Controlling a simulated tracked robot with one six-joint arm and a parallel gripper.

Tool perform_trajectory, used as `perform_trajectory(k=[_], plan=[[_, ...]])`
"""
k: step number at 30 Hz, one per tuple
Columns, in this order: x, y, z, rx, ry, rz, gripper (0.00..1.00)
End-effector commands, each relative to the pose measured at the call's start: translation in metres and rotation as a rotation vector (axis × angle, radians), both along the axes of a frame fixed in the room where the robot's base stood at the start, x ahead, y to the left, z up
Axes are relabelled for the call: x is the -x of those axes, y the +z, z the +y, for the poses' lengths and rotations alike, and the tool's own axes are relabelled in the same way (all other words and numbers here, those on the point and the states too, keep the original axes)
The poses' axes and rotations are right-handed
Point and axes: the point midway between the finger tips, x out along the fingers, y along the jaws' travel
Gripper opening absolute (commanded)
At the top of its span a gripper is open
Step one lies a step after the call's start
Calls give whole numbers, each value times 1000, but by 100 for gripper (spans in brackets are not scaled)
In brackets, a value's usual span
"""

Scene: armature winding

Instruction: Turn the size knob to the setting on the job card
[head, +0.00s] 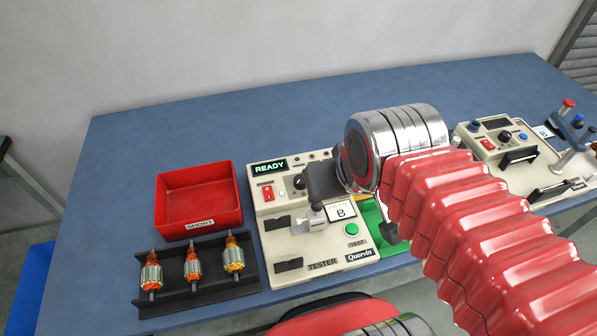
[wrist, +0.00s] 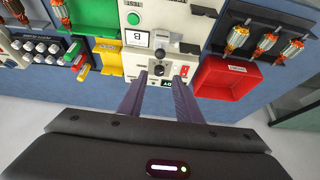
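The tester (head: 280,238) stands on the bench with its display reading READY. A black knob (head: 299,182) is on its upper panel, right of a red switch (head: 268,193); the knob also shows in the wrist view (wrist: 159,70). Its setting marks are too small to read. A white card (head: 341,210) on the tester shows the letter B; it appears upside down in the wrist view (wrist: 137,37). My gripper (wrist: 163,78) is open, its two fingers apart on either side of the knob's line of sight. I cannot tell whether they touch it.
A red bin (head: 198,200) and a black rack (head: 185,290) of armatures stand left of the tester. A green tray (head: 367,214) is at its right, partly behind my arm. Another machine (head: 490,140) with a knob and a B card stands farther right.

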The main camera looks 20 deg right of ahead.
Motion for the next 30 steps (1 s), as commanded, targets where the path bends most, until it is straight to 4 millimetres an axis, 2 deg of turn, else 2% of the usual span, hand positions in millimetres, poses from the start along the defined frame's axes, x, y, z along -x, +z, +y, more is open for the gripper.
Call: perform_trajectory(k=[4, 11, 14, 17, 30], plan=[[0, 0, 0, 0, 0, 0, 31], [-4, 2, 0, -6, -11, 10, 47], [-10, 3, 0, -17, -30, 29, 48], [-19, 5, 6, -32, -53, 57, 48], [-74, 6, 3, -108, -225, 201, 48]])
